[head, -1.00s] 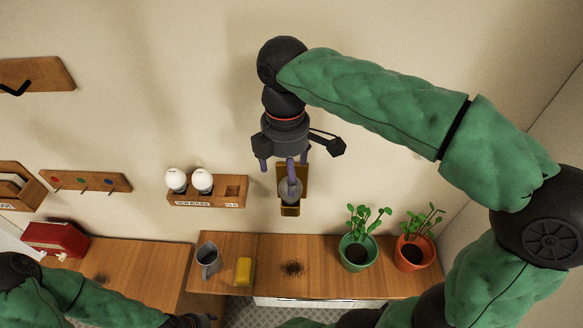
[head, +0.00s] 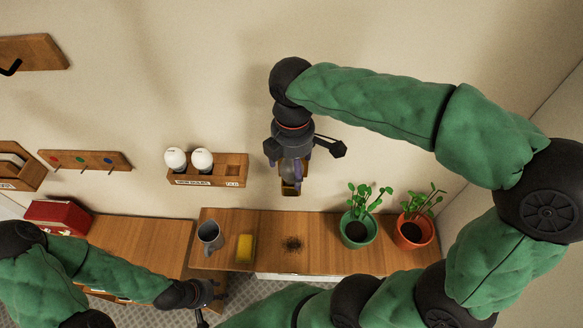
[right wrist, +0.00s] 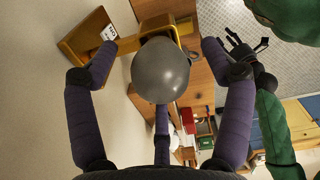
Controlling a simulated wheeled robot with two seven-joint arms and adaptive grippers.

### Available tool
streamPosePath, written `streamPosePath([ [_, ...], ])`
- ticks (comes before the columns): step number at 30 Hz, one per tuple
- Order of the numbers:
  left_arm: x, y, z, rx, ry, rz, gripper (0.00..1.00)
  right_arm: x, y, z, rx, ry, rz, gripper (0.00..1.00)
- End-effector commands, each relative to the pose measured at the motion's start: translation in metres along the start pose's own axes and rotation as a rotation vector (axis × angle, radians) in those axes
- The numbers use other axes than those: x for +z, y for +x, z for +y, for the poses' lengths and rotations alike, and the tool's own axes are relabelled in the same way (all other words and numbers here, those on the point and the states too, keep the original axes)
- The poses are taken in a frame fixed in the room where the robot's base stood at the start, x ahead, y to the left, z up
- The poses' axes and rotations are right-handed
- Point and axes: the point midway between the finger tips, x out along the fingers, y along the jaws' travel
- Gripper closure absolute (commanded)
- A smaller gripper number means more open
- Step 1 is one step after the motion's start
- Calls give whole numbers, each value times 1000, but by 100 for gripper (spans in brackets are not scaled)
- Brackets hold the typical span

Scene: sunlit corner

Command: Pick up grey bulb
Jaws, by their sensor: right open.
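The grey bulb (right wrist: 160,70) is round and sits in a brass-coloured wall fixture (right wrist: 72,42) in the right wrist view. In the head view the fixture (head: 290,189) shows below my right gripper, and the bulb is mostly covered by the fingers. My right gripper (right wrist: 160,85) is open, its purple fingers spread around the bulb with gaps at both sides; a third finger is below it, and its contact is unclear. My left gripper (head: 208,296) is low in the head view, far from the bulb; its spread, empty fingers show in the right wrist view.
A wooden wall rack (head: 240,170) holds two white bulbs (head: 202,160) and has an empty square slot. On the shelf (head: 265,225) stand a grey pitcher (head: 208,236), a yellow block (head: 245,248), dark crumbs (head: 293,244), and two potted plants (head: 357,230). A red box (head: 58,218) is at left.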

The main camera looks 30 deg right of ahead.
Motion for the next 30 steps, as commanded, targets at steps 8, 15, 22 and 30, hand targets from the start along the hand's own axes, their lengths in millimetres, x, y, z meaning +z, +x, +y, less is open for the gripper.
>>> streamPosePath([
  [8,0,-2,1,0,0,0,60,0,20,0,0,0,-1,19],
  [15,0,-2,1,0,0,0,60,0,20,0,1,0,0,38],
  [22,0,-2,1,0,0,0,60,0,20,0,0,0,0,81],
  [30,0,-2,1,0,0,0,60,0,20,0,0,0,0,81],
])
